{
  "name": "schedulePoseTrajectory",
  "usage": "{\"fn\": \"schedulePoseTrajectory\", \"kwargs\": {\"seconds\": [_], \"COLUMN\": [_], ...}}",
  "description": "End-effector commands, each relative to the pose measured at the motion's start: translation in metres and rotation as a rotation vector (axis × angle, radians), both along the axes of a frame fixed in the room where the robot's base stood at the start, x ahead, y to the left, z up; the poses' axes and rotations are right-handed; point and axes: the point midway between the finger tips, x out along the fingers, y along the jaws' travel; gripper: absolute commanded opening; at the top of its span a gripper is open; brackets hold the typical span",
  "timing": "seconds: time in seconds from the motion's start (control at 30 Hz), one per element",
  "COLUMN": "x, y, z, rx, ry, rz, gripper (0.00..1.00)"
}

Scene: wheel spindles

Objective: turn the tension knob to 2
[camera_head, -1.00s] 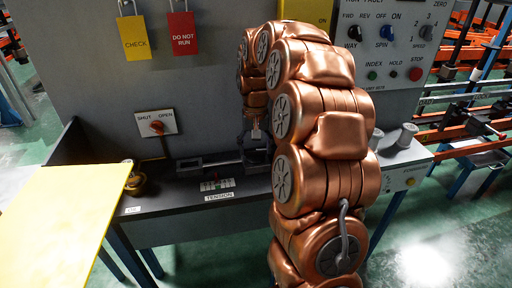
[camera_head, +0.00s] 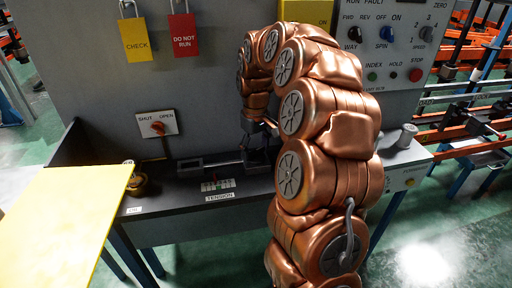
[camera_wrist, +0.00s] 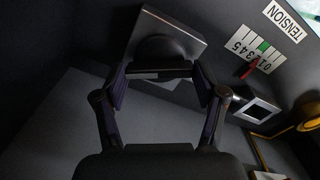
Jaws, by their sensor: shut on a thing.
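The tension knob (camera_wrist: 158,49) is a dark round knob on a grey block, seen in the wrist view. My gripper (camera_wrist: 160,76) is shut on it, one finger on each side; its grip is partly hidden by the finger linkages. The tension scale (camera_wrist: 258,50) lies to the right with numbers from 0 to 5, a green mark and a red pointer (camera_wrist: 250,68) near the low-number end; its exact reading is unclear. In the head view my gripper (camera_head: 258,143) is low over the bench at the slide's right end, and the scale (camera_head: 218,185) shows small.
A SHUT/OPEN switch (camera_head: 157,126) is on the grey panel, and a brass part (camera_head: 136,183) sits left. A yellow board (camera_head: 65,220) fills the lower left.

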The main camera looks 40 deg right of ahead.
Motion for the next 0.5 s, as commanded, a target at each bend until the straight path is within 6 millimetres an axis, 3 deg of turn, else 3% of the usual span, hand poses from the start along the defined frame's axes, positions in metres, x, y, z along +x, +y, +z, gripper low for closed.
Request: {"fn": "schedulePoseTrajectory", "kwargs": {"seconds": [0.47, 0.5], "x": [-0.0011, -0.0011], "y": [0.0002, 0.0002], "z": [-0.0014, -0.0014], "rx": [0.002, 0.002], "ry": [0.004, 0.004], "rz": [0.016, 0.016], "gripper": [0.36, 0.72]}}
